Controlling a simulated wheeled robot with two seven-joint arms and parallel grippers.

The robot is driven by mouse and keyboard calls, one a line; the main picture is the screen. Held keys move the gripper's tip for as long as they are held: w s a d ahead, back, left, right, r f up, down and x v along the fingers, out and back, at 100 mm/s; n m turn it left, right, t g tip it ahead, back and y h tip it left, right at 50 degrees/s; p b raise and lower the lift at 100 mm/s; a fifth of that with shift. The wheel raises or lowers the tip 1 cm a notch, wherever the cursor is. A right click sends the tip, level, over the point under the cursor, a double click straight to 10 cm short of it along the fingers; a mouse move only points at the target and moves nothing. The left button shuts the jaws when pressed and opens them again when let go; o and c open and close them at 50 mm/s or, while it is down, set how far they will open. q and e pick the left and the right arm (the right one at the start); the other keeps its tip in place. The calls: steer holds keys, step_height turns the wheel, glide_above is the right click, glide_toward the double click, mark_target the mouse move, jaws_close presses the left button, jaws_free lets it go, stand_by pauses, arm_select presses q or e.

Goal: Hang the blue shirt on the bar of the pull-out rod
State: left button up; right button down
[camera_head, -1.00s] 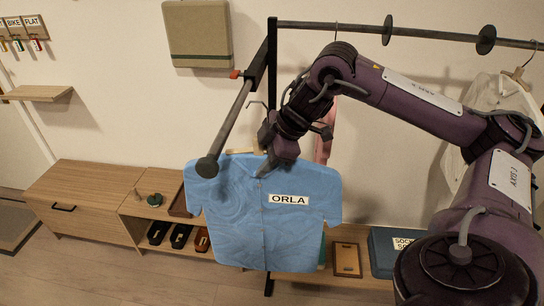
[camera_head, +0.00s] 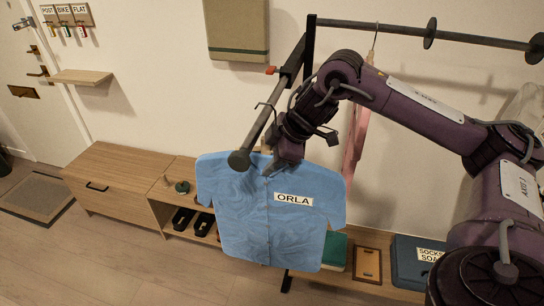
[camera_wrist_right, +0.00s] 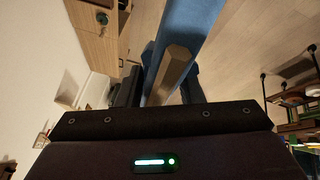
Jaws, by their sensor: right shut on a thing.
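The blue shirt (camera_head: 262,228), labelled ORLA, hangs on a wooden hanger (camera_wrist_right: 176,62). My right gripper (camera_head: 273,168) is shut on the hanger near the shirt's collar; the right wrist view shows the wooden piece between the fingers, with blue cloth beyond. The pull-out rod (camera_head: 256,127) sticks out towards me from a black upright, ending in a round dark knob (camera_head: 239,160) in front of the shirt's upper part. The thin hanger hook (camera_head: 265,105) overlaps the rod in the head view; I cannot tell whether it touches or rests on it. My left gripper is out of view.
A fixed rail (camera_head: 380,28) with round discs runs right from the upright, with a pink garment (camera_head: 356,145) hanging there. Below are a wooden bench (camera_head: 125,175), a shoe shelf and a blue box (camera_head: 410,262). A padded panel (camera_head: 238,30) is on the wall.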

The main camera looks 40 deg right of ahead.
stand_by(0.3)
steer(key=c, duration=0.9)
jaws_free()
steer(key=shift+f, duration=0.1)
steer(key=b+v, duration=0.1)
steer(key=v, duration=0.4)
steer(key=shift+s+d+r, duration=0.1)
steer(key=shift+r, duration=0.15)
steer(key=shift+s+d+r+p, duration=0.1)
steer(key=shift+s+r+p, duration=0.1)
steer(key=shift+r, duration=0.15)
steer(key=shift+s+d+r+p, duration=0.1)
steer(key=shift+r+p, duration=0.1)
steer(key=shift+r, duration=0.15)
steer(key=shift+s+d+r, duration=0.1)
steer(key=shift+s+r, duration=0.1)
steer(key=shift+r, duration=0.1)
